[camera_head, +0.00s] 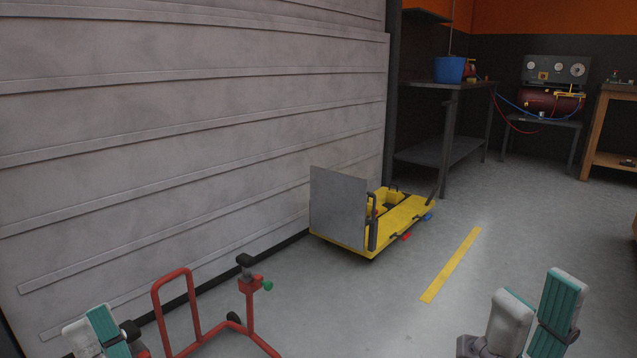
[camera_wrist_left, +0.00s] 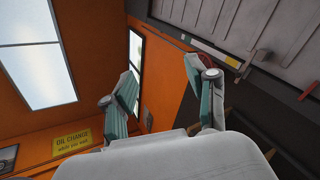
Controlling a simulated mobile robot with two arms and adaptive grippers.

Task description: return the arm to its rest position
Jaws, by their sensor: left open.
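My left gripper (camera_head: 92,328) shows at the bottom left corner of the head view, partly cut off by the edge. In the left wrist view (camera_wrist_left: 160,75) its two teal-padded fingers stand wide apart with nothing between them. My right gripper (camera_head: 537,292) is at the bottom right of the head view, with its fingers apart and nothing seen between them. Most of both arms is out of view.
A red tubular stand (camera_head: 250,312) rises close to my left gripper. A yellow cart (camera_head: 405,217) with a grey panel stands by the ribbed wall (camera_head: 200,130). A dark workbench (camera_head: 440,150) and red compressor (camera_head: 550,102) are behind. Floor around the yellow stripe (camera_head: 452,264) is clear.

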